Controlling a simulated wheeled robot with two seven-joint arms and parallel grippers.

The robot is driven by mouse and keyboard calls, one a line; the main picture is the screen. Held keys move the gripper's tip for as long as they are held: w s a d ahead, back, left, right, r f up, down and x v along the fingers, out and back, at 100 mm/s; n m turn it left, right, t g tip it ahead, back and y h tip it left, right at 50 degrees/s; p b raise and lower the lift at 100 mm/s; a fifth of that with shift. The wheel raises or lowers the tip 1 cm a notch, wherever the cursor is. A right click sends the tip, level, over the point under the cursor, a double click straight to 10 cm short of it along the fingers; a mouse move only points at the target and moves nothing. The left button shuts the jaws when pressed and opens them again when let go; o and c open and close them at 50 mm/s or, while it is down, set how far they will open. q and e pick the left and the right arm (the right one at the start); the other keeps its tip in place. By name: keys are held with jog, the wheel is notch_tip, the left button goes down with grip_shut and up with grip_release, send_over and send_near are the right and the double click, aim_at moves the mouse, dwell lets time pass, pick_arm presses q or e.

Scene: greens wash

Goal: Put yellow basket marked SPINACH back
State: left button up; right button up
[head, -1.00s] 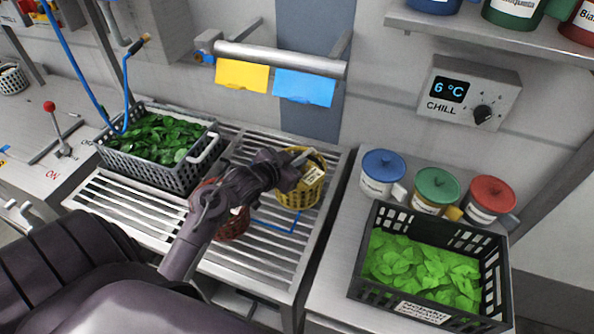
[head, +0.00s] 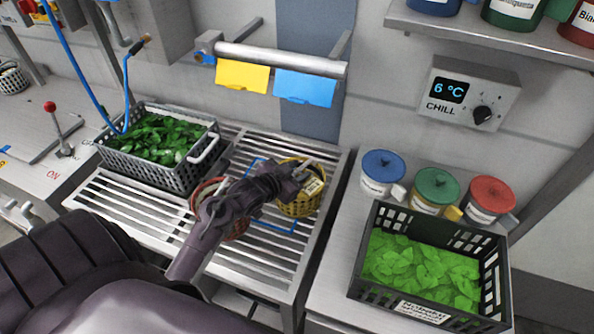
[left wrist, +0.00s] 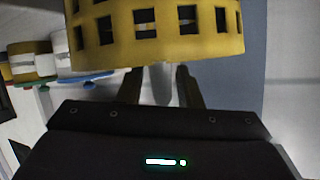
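The yellow basket (head: 297,207) with a pale label is at the right end of the slatted metal rack, at the end of my left arm. Its slotted yellow wall fills the top of the left wrist view (left wrist: 155,35). My left gripper (head: 300,170) is at the basket's upper side. In the left wrist view its two fingers (left wrist: 163,77) reach the basket with a pale piece between them, and it looks shut on the basket. A blue outline (head: 272,222) on the rack is partly hidden by basket and arm. I cannot tell whether the basket touches the rack. My right gripper is not in view.
A red basket (head: 238,226) stands left of the yellow one, partly under my arm. A grey crate of dark leaves (head: 150,170) is at the rack's left. A black crate of light leaves (head: 505,290) and three lidded containers (head: 382,175) stand right.

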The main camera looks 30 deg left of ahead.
pick_arm(q)
jog(key=shift+r, duration=0.2)
jog(key=shift+s, duration=0.4)
jog(key=d+b+v, duration=0.1)
jog(key=v, duration=1)
jog(key=shift+a+r, duration=0.2)
jog(key=shift+a, duration=0.3)
